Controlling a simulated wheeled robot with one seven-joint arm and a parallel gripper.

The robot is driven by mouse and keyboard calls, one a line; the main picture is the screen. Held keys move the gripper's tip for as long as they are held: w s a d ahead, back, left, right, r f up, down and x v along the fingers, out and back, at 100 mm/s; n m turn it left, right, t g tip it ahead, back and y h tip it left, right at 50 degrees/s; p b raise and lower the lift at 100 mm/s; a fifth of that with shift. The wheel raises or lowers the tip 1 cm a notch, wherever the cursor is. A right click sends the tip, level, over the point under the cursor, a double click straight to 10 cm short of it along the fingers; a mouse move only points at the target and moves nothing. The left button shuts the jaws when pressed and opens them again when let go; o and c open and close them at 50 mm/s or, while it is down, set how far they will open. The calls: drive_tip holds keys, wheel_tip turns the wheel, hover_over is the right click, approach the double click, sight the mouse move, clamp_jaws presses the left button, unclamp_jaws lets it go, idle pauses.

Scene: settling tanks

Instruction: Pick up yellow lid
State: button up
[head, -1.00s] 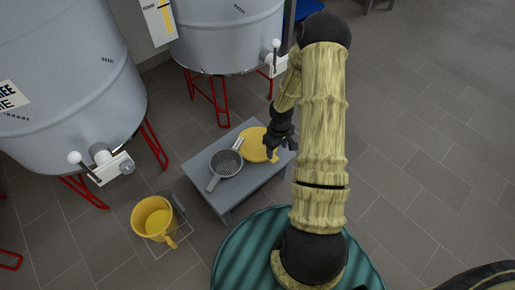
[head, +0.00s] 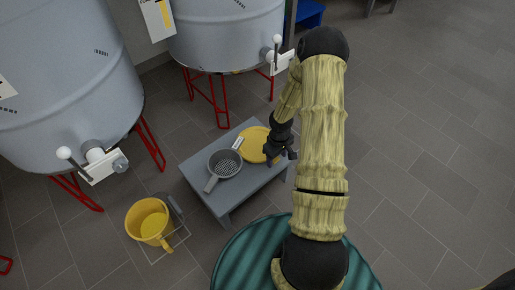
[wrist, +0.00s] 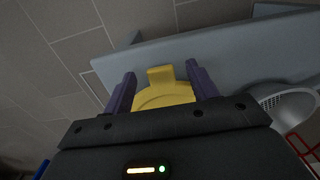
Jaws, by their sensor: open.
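The yellow lid (head: 254,144) is a flat round disc lying on a low grey bench (head: 218,198) in the head view. My gripper (head: 281,158) is at the lid's right edge, and the arm partly hides that side. In the wrist view the lid (wrist: 165,97) shows with its tab between the two purple fingers of my gripper (wrist: 160,88). The fingers are apart, one on each side of the tab, with gaps to it. I cannot tell how high they are above the bench.
A grey strainer (head: 225,164) lies on the bench left of the lid, with a small white label between them. A yellow bucket (head: 149,222) stands on the floor. Large grey tanks (head: 228,35) with red legs and valves stand behind. Floor at right is clear.

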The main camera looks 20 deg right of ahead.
drive_tip(key=shift+f, duration=0.7)
drive_tip(key=c, duration=1.1)
drive_tip(key=shift+o, duration=0.2)
drive_tip(key=shift+r, duration=0.25)
